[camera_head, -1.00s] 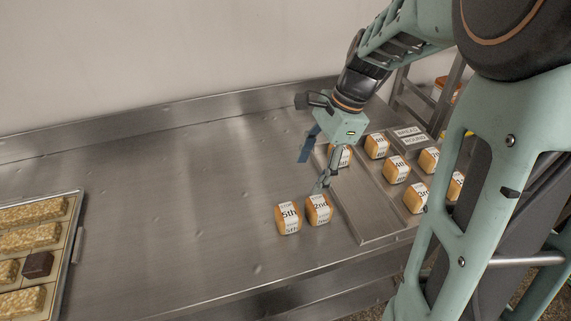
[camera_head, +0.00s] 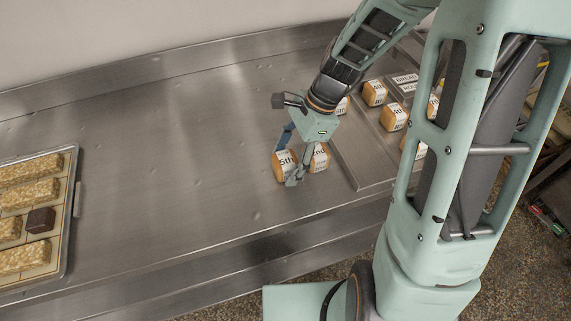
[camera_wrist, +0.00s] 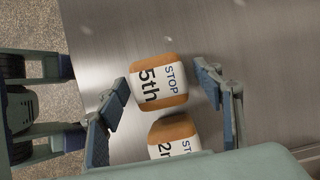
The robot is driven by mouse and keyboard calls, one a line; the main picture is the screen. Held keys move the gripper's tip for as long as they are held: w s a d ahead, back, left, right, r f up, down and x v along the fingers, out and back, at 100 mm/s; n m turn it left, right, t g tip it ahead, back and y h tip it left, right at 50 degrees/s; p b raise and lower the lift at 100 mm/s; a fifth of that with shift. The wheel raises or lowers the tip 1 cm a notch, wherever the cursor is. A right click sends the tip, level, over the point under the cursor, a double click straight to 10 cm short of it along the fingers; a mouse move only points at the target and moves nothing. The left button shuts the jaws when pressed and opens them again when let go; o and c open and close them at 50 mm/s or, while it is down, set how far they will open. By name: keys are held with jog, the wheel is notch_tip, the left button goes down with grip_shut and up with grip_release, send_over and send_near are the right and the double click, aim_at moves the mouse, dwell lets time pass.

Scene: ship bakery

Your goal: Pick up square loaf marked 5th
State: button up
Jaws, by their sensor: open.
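The square loaf marked 5th (camera_head: 281,165) stands on the steel counter (camera_head: 190,160), an orange-brown block with a white printed band. It also shows in the wrist view (camera_wrist: 158,82), lying between the two fingers. My gripper (camera_head: 291,160) is open and low over this loaf; one finger shows in front of it in the head view. In the wrist view my gripper (camera_wrist: 165,100) has one finger on each side of the loaf, and contact cannot be told. The loaf marked 2nd (camera_head: 320,158) stands right beside it and shows in the wrist view (camera_wrist: 172,136) nearer the palm.
A shallow metal tray (camera_head: 372,181) with several marked loaves and a bread sign (camera_head: 404,78) lies to the right, partly behind my arm. A tray of bars (camera_head: 68,215) with one dark block (camera_head: 40,220) is at left. The counter between is clear.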

jog(key=shift+a+f, duration=0.2)
jog(key=shift+f, duration=0.25)
jog(key=c, duration=1.3)
jog(key=shift+o, duration=0.2)
jog(key=shift+r, duration=0.2)
